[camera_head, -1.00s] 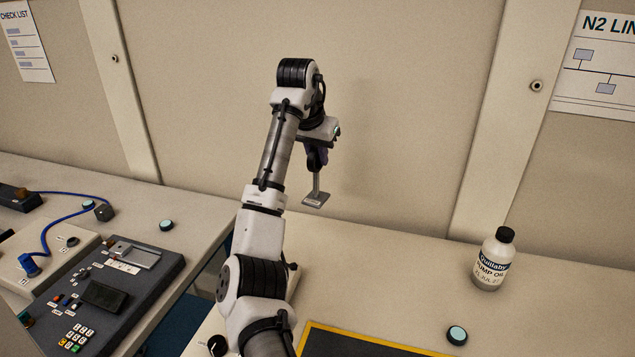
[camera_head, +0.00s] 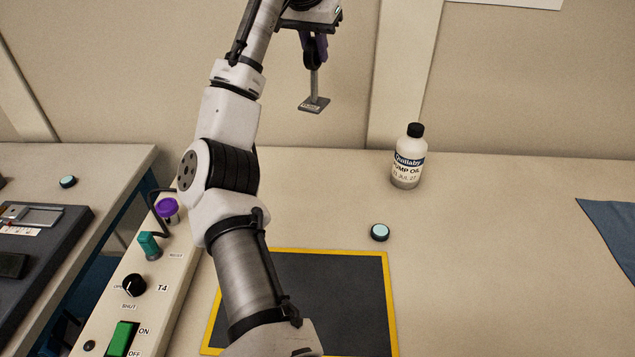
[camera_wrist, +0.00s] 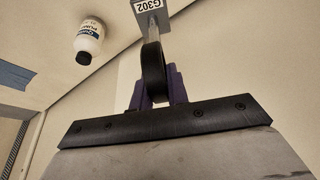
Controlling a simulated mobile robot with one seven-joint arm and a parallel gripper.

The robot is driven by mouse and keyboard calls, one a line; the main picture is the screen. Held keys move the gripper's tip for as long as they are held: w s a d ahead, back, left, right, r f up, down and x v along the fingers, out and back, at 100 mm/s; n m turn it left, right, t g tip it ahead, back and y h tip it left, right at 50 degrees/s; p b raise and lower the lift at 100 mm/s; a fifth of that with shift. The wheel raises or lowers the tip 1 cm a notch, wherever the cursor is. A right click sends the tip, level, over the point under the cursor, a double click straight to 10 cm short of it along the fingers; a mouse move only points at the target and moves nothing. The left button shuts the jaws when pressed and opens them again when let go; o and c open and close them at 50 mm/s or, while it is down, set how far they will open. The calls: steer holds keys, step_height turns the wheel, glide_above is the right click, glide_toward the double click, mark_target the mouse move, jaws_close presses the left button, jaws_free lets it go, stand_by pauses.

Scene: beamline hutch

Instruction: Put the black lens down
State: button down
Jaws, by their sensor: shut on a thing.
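The black lens (camera_head: 311,60) is a black ring mount on a grey post with a flat base plate labelled G302. My gripper (camera_head: 314,45), with purple fingers, is shut on the ring in the head view and holds it upright in the air, base down, in front of the back wall. In the wrist view, the lens (camera_wrist: 153,72) sits between the fingers of my gripper (camera_wrist: 159,84), with its post and base beyond. The base touches nothing that I can see. The fingers partly hide the ring.
A dark mat with a yellow border (camera_head: 391,300) lies on the bench, partly behind my arm. A pump oil bottle (camera_head: 406,165) and a small teal-topped puck (camera_head: 379,232) stand nearby. A control box (camera_head: 160,310) is at left, a blue cloth (camera_head: 612,222) at right.

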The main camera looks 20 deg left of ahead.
mark_target(312, 109)
step_height(312, 109, down, 20)
steer(key=shift+d, duration=0.4)
steer(key=c, duration=1.8)
jaws_free()
steer(key=shift+f, duration=0.15)
steer(key=o, duration=0.4)
steer(key=shift+o, duration=0.2)
steer(key=v, duration=1.2)
steer(key=shift+w, duration=0.1)
